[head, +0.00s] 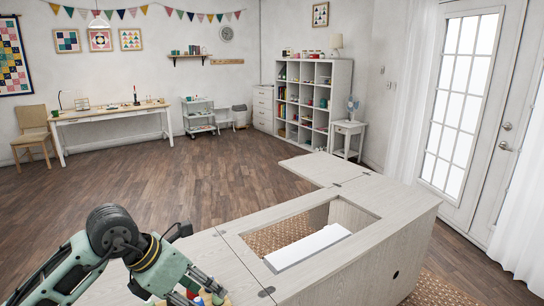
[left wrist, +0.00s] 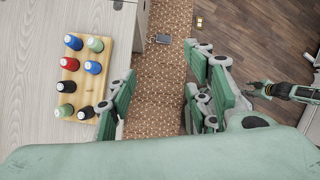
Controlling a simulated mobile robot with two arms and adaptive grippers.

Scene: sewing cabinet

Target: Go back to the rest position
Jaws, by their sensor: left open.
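My left gripper (left wrist: 160,85) is open and empty in the left wrist view, with its fingers wide apart over the patterned rug and the cabinet's edge. In the head view the left arm comes in at the lower left, and its gripper (head: 196,284) is at the bottom edge, partly cut off. A wooden spool rack (left wrist: 80,90) with red, blue, green and black spools stands just left of the gripper, apart from it. Another green and dark part of mine (left wrist: 290,91), possibly my right gripper, shows at the right of the left wrist view; its jaws are unclear.
The pale sewing cabinet (head: 375,250) has a rectangular opening with a white panel (head: 306,247) in it. A small metal-looking item (left wrist: 158,39) lies near the cabinet edge. The wooden floor (head: 150,195) beyond is clear up to the desk (head: 110,112) and shelf (head: 330,75).

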